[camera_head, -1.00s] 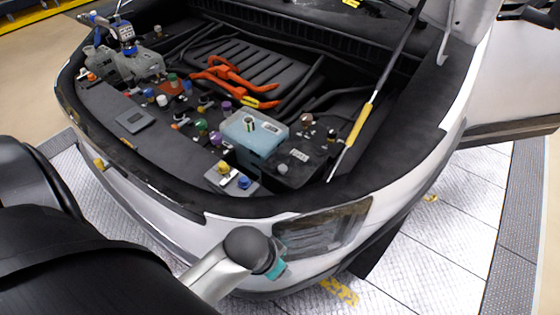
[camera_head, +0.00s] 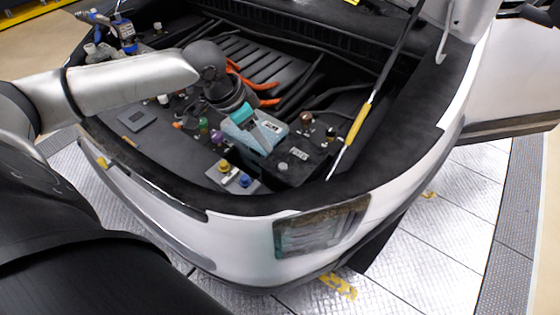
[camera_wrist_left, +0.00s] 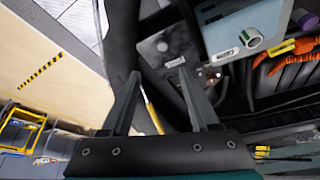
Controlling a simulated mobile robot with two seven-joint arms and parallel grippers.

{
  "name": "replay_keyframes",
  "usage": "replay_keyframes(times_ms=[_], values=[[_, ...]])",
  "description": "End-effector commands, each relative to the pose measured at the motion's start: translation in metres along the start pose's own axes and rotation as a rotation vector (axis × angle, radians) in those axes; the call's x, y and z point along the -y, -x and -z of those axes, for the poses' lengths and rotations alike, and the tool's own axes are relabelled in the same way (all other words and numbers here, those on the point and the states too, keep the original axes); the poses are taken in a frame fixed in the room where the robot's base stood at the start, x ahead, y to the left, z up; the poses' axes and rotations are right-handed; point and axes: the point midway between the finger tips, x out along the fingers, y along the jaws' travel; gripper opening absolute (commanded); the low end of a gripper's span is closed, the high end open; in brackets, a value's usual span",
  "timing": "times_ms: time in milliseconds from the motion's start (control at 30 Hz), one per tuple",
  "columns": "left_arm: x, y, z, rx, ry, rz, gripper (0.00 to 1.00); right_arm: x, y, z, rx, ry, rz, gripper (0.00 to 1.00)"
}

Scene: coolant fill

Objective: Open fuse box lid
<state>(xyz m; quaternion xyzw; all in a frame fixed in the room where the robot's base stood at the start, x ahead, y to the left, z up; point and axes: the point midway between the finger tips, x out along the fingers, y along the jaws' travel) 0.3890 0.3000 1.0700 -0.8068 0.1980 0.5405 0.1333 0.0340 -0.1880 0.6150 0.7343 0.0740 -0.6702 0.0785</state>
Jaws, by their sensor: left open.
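A black box with a small pale label (camera_head: 296,160) sits in the engine bay beside the light blue reservoir (camera_head: 259,146); it looks like the fuse box, but I cannot be sure. In the left wrist view a black box top (camera_wrist_left: 166,47) lies beyond the fingertips, beside the blue reservoir (camera_wrist_left: 240,25) with its round cap. My left gripper (camera_head: 268,132) is over the bay, in front of part of the reservoir in the head view. In the left wrist view its fingers (camera_wrist_left: 159,73) are apart with nothing between them. My right gripper is not in view.
A yellow-sleeved prop rod (camera_head: 360,120) rises at the right of the bay. Orange cables (camera_head: 262,90) lie behind my gripper. Colored caps (camera_head: 224,167) stand in front of the reservoir. The white front bumper (camera_head: 240,235) borders the bay.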

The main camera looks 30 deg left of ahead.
Motion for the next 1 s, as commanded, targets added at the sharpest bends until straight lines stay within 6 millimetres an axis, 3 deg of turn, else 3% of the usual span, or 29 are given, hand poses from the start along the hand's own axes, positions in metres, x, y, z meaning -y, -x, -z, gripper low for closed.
replay_keyframes(times_ms=[133,267,700,1000], values=[[0.005,-0.001,0.001,-0.004,0.014,0.002,0.61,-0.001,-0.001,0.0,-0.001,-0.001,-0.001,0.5],[0.004,-0.017,0.001,-0.005,0.013,-0.001,0.61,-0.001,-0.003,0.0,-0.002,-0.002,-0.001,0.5],[0.005,-0.109,0.001,-0.002,0.013,0.002,0.61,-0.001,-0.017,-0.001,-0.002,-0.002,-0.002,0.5],[0.005,-0.144,0.001,-0.003,0.011,0.003,0.61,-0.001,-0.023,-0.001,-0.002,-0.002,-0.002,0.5]])
